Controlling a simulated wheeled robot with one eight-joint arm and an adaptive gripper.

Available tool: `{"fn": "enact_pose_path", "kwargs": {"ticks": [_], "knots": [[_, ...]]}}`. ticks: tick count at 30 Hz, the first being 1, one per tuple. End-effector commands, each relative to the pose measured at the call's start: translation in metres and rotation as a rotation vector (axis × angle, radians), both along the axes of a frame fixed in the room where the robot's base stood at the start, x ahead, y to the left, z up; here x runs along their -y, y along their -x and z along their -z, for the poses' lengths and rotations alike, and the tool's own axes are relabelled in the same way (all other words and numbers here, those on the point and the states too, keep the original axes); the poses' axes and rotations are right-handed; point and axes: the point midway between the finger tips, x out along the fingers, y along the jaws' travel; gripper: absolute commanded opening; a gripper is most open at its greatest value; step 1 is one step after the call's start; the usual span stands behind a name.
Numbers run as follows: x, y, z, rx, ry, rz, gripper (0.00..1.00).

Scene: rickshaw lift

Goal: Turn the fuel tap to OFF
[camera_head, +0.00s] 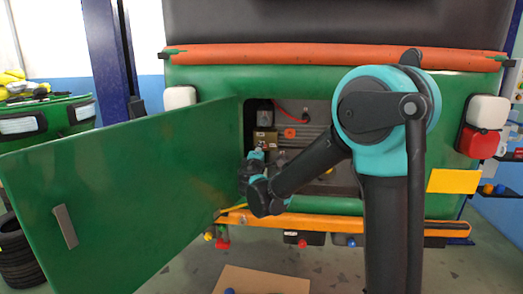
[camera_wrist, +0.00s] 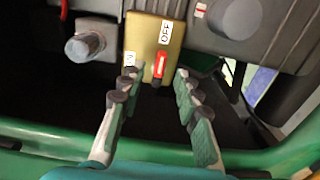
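The fuel tap is a brass block (camera_wrist: 153,35) with a small red lever (camera_wrist: 160,65) that has a pale strip on it. A white OFF label (camera_wrist: 165,31) is on its upper part, and a smaller white label (camera_wrist: 129,60), apparently ON, is at its lower left. The lever points down in the wrist view; I cannot tell which mark it is set to. My gripper (camera_wrist: 156,82) is open, its two fingers just below the tap on either side of the lever, with nothing visible between them. In the head view the brass block (camera_head: 265,138) shows just above my gripper (camera_head: 257,157).
A green door (camera_head: 130,195) stands open to the left of the compartment. A grey knob (camera_wrist: 84,46) is left of the tap, and a round grey part (camera_wrist: 240,18) is to its right. An orange-red knob (camera_head: 290,133) is also inside. The green opening edge (camera_wrist: 40,135) runs below my fingers.

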Motion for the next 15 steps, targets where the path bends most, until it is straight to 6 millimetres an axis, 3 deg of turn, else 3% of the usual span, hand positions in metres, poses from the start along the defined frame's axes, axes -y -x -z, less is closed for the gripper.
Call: {"fn": "enact_pose_path", "kwargs": {"ticks": [9, 15], "knots": [[-0.003, 0.064, 0.000, 0.000, 0.000, -0.003, 0.33], [-0.003, 0.083, 0.000, 0.000, 0.000, -0.001, 0.33]]}}
